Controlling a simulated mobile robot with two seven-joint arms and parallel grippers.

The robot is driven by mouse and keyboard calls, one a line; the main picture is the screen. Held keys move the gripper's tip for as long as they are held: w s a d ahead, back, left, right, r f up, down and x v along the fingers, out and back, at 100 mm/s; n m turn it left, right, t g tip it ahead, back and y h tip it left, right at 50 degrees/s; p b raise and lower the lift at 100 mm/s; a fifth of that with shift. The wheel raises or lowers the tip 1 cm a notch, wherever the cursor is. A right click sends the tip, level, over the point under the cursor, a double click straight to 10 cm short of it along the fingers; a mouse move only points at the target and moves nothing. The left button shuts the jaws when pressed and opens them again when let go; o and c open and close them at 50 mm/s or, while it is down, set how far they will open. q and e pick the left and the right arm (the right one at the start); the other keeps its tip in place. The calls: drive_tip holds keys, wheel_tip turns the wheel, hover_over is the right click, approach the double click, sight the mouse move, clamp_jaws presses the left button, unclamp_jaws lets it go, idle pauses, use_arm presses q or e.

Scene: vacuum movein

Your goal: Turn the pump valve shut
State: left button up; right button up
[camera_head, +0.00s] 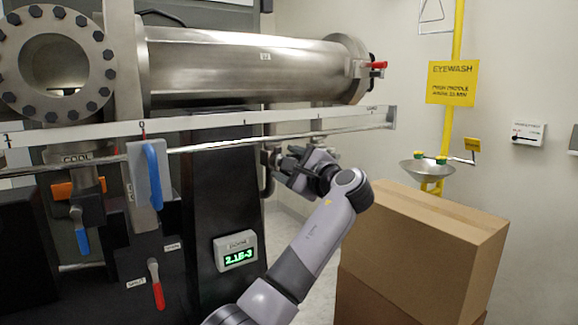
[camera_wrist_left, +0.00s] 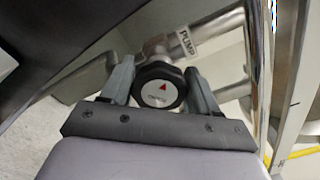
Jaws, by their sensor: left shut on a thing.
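The pump valve has a round black knob (camera_wrist_left: 160,87) with a white cap and a red triangle mark, seen in the left wrist view. The red mark points toward the top of that view. A "PUMP" label (camera_wrist_left: 187,42) is on the metal pipe just behind it. My left gripper (camera_wrist_left: 160,84) is shut on the knob, one finger on each side of it. In the head view my left gripper (camera_head: 284,167) is below the long metal rail, and its wrist hides most of the knob. My right gripper is not in view.
A large steel cylinder (camera_head: 250,65) lies above a long flat rail (camera_head: 215,122). A gauge reads 2.1E-3 (camera_head: 236,251). Blue (camera_head: 154,175) and red (camera_head: 156,284) lever handles are at left. Cardboard boxes (camera_head: 415,245) and an eyewash basin (camera_head: 427,168) stand at right.

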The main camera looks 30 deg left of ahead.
use_arm(q)
drive_tip(key=m, duration=0.4)
drive_tip(key=shift+m, duration=0.3)
drive_tip(key=shift+w+m, duration=0.1)
drive_tip(key=shift+m, duration=1.6)
drive_tip(key=o, duration=1)
drive_tip(key=shift+r, duration=0.1)
drive_tip(key=shift+d, duration=0.1)
drive_tip(key=b+v, duration=0.1)
drive_tip(key=v, duration=0.6)
drive_tip(key=shift+b, duration=0.3)
